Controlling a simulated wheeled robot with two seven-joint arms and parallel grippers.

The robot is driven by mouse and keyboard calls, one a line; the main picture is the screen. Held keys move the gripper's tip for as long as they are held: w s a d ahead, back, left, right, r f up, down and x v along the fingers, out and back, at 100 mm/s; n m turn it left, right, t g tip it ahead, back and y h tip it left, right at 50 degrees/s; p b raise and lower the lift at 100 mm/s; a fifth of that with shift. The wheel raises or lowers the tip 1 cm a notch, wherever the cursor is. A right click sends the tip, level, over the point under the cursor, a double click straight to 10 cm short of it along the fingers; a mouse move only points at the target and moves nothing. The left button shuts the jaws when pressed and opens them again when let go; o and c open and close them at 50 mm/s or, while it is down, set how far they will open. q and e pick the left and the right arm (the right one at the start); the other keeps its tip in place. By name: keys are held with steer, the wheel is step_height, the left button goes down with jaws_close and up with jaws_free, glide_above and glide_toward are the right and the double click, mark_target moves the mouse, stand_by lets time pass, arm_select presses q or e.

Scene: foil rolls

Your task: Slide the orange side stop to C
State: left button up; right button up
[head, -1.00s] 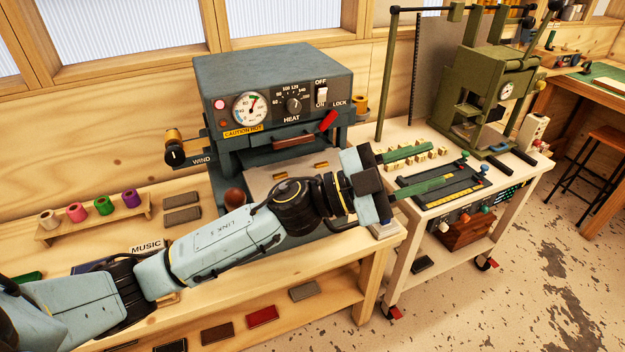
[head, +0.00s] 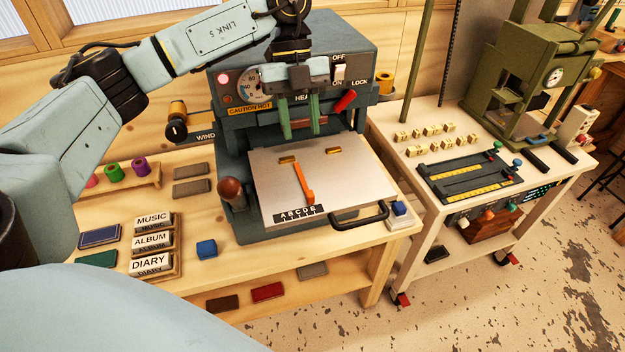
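The orange side stop (head: 303,182) is a thin bar lying on the pale metal plate (head: 350,170) of the grey heating machine. Its near end is by the black letter strip (head: 299,214) marked A to E, toward the right-hand letters, right of C; I cannot tell the exact letter. My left gripper (head: 301,133) hangs above the back of the plate, in front of the machine's face, fingers pointing down. Its two green fingers are apart with nothing between them. It is behind the stop and not touching it. My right gripper is not in view.
A brown ball-topped knob (head: 231,190) stands left of the plate and a black handle (head: 360,217) is at its front right. A red lock lever (head: 345,100) is close right of my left gripper. A blue block (head: 207,249) lies on the bench.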

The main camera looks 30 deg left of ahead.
mark_target(310, 192)
arm_select(q)
steer(key=p+x, duration=0.1)
steer(key=x, duration=1.2)
steer(key=shift+s+r+p, duration=0.1)
steer(key=shift+r+p, duration=0.05)
steer(key=shift+p, duration=0.2)
jaws_close()
